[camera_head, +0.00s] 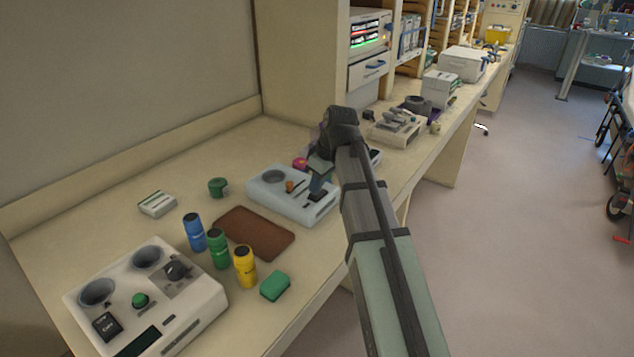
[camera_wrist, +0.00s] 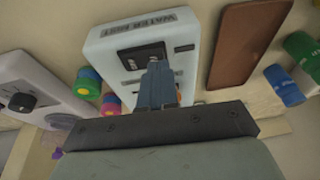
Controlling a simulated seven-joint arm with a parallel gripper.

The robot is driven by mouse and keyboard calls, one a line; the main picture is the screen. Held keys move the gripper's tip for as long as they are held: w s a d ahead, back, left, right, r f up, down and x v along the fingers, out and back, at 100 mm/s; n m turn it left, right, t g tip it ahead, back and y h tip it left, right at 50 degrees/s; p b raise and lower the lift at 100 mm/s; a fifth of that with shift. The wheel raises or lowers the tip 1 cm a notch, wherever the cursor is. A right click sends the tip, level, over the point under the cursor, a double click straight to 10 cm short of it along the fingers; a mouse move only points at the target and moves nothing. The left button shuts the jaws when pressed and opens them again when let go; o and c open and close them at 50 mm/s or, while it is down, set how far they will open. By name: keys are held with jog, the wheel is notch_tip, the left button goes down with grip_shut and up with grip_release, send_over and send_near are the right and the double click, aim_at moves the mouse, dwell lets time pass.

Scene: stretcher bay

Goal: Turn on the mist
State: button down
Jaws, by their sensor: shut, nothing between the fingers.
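A pale blue-white box (camera_head: 268,199) stands on the bench in the head view, with a grey round dish (camera_head: 272,176) and an orange knob (camera_head: 289,186) on top. In the wrist view the box (camera_wrist: 102,42) carries a label that seems to read "WATER MIST" (camera_wrist: 147,24). A dark switch panel (camera_wrist: 133,53) is set in its top near the label. My gripper (camera_head: 315,190) is shut and empty, with its fingers pointing down over the right part of the box. In the wrist view its fingertips (camera_wrist: 157,66) overlap the panel's edge; I cannot tell if they touch it.
A larger white device (camera_head: 196,307) stands at front left. Another device (camera_head: 398,130) stands beyond my gripper.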

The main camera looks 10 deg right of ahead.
jog(key=shift+s+a+f+t+h, duration=0.25)
jog(key=shift+s+f+t+h, duration=0.2)
jog(key=shift+f+h, duration=0.1)
jog(key=shift+w+d+r, duration=0.1)
jog(key=shift+w, duration=0.15)
jog(key=shift+w+d+r, duration=0.1)
jog(key=shift+w, duration=0.05)
jog(key=shift+w+d+r, duration=0.2)
jog(key=shift+w+d, duration=0.2)
jog(key=shift+r, duration=0.1)
jog(key=shift+a+r, duration=0.1)
jog(key=shift+r, duration=0.55)
jog(key=s+a+v, duration=0.1)
jog(key=v, duration=1.1)
jog(key=shift+a, duration=0.35)
jog(key=shift+r, duration=0.1)
